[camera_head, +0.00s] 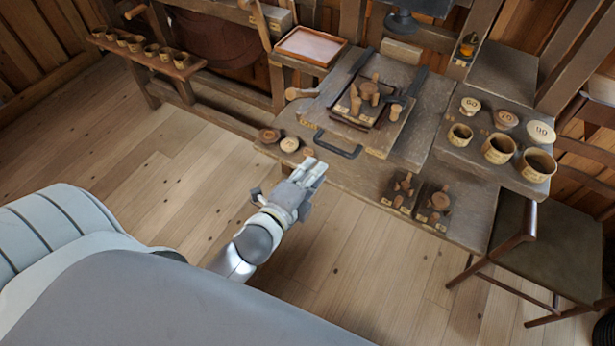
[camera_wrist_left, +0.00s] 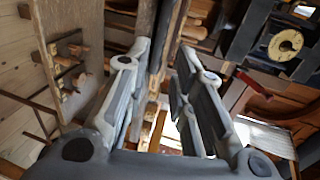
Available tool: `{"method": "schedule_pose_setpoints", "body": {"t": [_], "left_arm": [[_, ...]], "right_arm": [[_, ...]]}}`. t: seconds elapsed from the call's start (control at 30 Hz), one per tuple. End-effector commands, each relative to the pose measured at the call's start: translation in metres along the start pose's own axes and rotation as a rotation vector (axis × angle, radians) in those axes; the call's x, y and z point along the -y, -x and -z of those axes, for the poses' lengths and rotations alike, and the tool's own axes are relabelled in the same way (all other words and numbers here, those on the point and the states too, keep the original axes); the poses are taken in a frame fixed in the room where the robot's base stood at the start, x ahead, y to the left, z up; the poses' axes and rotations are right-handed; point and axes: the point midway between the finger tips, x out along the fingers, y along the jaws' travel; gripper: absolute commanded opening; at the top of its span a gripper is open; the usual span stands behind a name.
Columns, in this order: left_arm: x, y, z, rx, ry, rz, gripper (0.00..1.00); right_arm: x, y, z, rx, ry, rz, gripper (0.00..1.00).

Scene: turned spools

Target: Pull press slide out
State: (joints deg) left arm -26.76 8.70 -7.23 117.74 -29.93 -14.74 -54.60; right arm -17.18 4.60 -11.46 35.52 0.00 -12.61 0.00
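The press slide is a wooden board (camera_head: 381,151) with a dark U-shaped handle (camera_head: 338,146) at its front, set on the workbench under the press frame. Turned wooden pieces (camera_head: 369,91) stand on a dark-edged plate on it. My left gripper (camera_head: 315,170) is just in front of the bench edge, below and left of the handle, apart from it in the picture. In the left wrist view its two fingers (camera_wrist_left: 166,62) are spread with nothing held between them. I cannot make out the handle there. My right gripper is not in view.
Small round pieces (camera_head: 289,145) lie on the bench's left corner. Two dark stands with pegs (camera_head: 438,203) sit at its front right. Several cups (camera_head: 499,148) and lids stand on the right side. A chair (camera_head: 560,240) is at the right. The floor in front is clear.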

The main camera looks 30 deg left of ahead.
Motion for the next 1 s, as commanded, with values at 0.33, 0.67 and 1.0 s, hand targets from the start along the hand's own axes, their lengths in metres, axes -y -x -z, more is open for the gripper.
{"method": "schedule_pose_setpoints", "body": {"t": [0.33, 0.67, 1.0], "left_arm": [[0.000, 0.021, 0.000, 0.000, 0.001, 0.000, 0.23], [0.000, 0.021, 0.000, 0.000, 0.001, 0.000, 0.23], [-0.045, 0.013, 0.000, 0.002, 0.077, -0.078, 0.23]], "right_arm": [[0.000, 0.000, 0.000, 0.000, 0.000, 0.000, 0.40], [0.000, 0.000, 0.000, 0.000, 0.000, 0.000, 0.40], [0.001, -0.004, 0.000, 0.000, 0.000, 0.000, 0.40]]}}
